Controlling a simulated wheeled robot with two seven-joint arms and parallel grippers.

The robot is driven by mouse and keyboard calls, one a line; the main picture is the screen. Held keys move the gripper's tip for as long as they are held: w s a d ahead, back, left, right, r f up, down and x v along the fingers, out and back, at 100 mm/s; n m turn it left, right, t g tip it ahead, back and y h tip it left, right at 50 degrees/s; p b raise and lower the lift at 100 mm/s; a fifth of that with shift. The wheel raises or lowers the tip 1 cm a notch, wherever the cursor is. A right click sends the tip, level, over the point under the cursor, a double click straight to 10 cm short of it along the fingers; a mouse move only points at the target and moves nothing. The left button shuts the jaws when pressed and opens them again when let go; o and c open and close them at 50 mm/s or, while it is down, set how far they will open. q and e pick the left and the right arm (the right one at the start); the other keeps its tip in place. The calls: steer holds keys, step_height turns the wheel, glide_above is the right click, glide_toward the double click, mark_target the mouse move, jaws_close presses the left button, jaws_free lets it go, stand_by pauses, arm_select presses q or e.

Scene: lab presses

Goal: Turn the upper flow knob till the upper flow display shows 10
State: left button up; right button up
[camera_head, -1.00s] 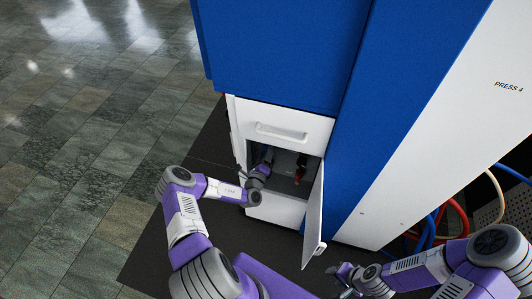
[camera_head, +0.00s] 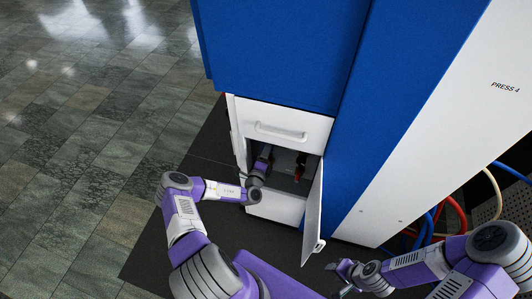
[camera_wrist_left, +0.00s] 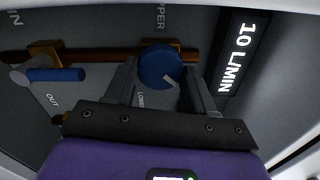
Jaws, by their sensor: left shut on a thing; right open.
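The left wrist view shows a round blue knob (camera_wrist_left: 158,62) with a pale mark, on a brown pipe. My left gripper (camera_wrist_left: 160,84) is shut on this knob, one finger on each side. A partly cut-off label reading "PPER" is above it, and a "LOWER" label is below it. A black display (camera_wrist_left: 243,52) beside the knob reads "10 L/MIN". In the head view my left gripper (camera_head: 263,163) reaches into the open white cabinet (camera_head: 275,207); its fingertips and the knob are hard to make out there. My right gripper (camera_head: 344,271) is open and empty, outside the cabinet.
A blue-handled valve (camera_wrist_left: 55,75) near an "OUT" label is left of the knob. The open cabinet door (camera_head: 314,215) stands right of my left arm. Red and blue hoses (camera_head: 440,225) are at the right.

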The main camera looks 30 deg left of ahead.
arm_select(q)
steer(key=shift+f, duration=0.1)
steer(key=o, duration=1)
steer(key=p+v, duration=0.1)
steer(key=v, duration=0.6)
steer(key=shift+s, duration=0.3)
